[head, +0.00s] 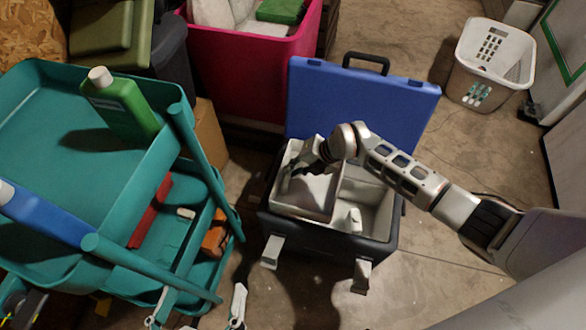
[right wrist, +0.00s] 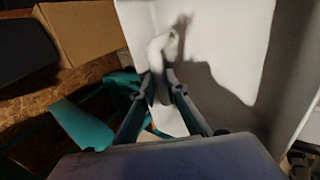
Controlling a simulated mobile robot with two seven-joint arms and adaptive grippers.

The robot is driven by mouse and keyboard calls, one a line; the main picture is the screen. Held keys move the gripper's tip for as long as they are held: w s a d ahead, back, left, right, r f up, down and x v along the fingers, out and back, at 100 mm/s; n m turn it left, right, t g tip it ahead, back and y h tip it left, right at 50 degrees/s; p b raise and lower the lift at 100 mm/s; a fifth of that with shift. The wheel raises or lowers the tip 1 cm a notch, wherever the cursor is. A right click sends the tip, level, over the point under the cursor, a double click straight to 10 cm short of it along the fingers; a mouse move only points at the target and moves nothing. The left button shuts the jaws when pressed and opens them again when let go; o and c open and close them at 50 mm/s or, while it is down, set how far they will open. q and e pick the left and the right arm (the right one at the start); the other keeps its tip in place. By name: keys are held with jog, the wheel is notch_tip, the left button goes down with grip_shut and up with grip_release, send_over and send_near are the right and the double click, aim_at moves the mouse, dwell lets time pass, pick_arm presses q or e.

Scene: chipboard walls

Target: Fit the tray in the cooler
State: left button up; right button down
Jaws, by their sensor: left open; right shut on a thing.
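The cooler (head: 325,238) stands on the floor with a dark body and pale inside. Its blue lid (head: 350,105) is open and upright at the back. The white tray (head: 300,209) is at the left part of the cooler's opening; I cannot tell if it rests on the rim. My right gripper (head: 322,152) is at the tray's back edge, shut on the tray. In the right wrist view, the fingers (right wrist: 163,85) close on a white upright part, with a broad pale wall beyond. My left gripper (head: 196,315) is open and empty at the bottom edge, left of the cooler.
A teal cart (head: 70,130) with a green bottle (head: 122,105) and a blue bottle (head: 45,213) stands close at left. A pink bin (head: 255,65) is behind the cooler. A white basket (head: 492,65) stands at back right. Floor right of the cooler is clear.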

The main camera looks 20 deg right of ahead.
aim_at(291, 180)
jog(key=shift+f+b, duration=0.7)
jog(key=shift+f, duration=1.5)
pick_arm(q)
jog(key=f, duration=0.1)
jog(key=s+f, duration=0.1)
jog(key=shift+s+f, duration=0.1)
jog(key=shift+f, duration=0.3)
jog(key=shift+r, duration=0.2)
pick_arm(e)
jog(key=shift+r, duration=0.15)
jog(key=shift+w+p, duration=0.1)
jog(key=shift+p, duration=0.2)
pick_arm(q)
jog(key=shift+w+r, duration=0.3)
jog(key=shift+r, duration=0.15)
jog(key=shift+f, duration=0.15)
pick_arm(e)
jog(key=shift+f, duration=0.2)
jog(key=shift+f+b, duration=0.4)
jog(key=shift+f, duration=0.55)
pick_arm(q)
jog(key=shift+s+f, duration=0.3)
jog(key=shift+f, duration=0.3)
jog(key=shift+r, duration=0.15)
pick_arm(e)
jog(key=shift+r, duration=0.15)
